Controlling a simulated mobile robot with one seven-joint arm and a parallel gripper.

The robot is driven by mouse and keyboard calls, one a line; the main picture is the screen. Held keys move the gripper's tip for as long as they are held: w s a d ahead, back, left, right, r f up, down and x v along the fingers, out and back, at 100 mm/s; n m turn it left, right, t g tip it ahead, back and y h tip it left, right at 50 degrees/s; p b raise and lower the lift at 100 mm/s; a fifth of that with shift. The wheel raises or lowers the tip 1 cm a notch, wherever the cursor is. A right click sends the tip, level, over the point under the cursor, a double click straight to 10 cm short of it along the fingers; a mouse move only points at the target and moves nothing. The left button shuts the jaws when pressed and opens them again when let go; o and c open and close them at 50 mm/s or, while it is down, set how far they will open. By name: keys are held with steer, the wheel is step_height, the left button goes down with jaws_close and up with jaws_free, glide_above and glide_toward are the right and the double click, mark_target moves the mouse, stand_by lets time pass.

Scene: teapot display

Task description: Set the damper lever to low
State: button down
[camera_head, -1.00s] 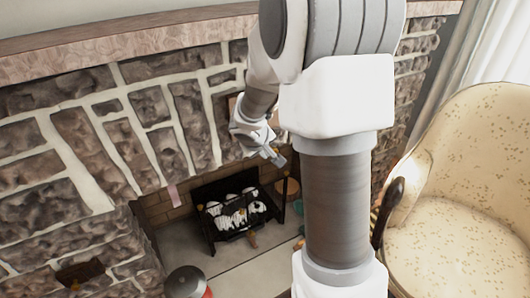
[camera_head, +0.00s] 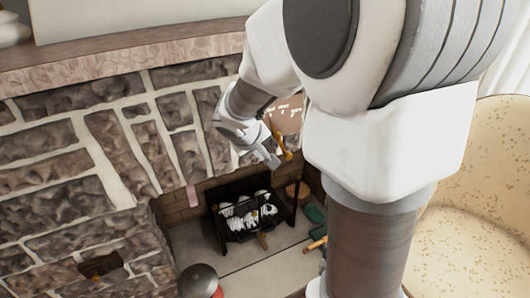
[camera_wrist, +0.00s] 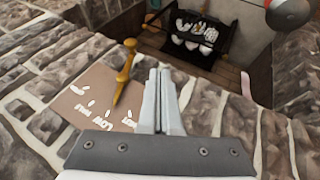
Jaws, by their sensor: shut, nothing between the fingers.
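The damper lever (camera_wrist: 125,72) is a thin brass-yellow handle on a brown plate (camera_wrist: 75,90) with pale lettering, fixed to the stone wall above the fireplace opening. The lever (camera_head: 281,143) and plate (camera_head: 288,117) also show in the head view, beside my arm. My gripper (camera_wrist: 161,72) is shut and empty, its fingers together just right of the lever, with a visible gap. The gripper (camera_head: 273,162) shows in the head view near the lever's lower end.
Below is the fireplace with a black grate (camera_head: 250,222) holding pale logs. A dark round lid-like thing (camera_head: 197,280) stands in front at the left. A cream armchair (camera_head: 480,200) is at the right. A stone mantel (camera_head: 120,50) runs above. A pink strip (camera_wrist: 246,85) hangs at the opening.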

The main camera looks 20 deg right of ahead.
steer(key=w+d+f+m+t+y, duration=0.2)
steer(key=d+f+m+t+y, duration=0.3)
steer(key=d+f, duration=0.6)
steer(key=s+d+r+m+t+y+b, duration=0.1)
steer(key=s+d+r+m+t+y, duration=0.15)
steer(key=s+d+m+t, duration=0.6)
steer(key=w+a+m+g+b, duration=0.1)
steer(key=w+a+b, duration=0.3)
steer(key=w, duration=0.6)
steer(key=shift+a+f+m, duration=0.35)
steer(key=shift+f+m, duration=0.1)
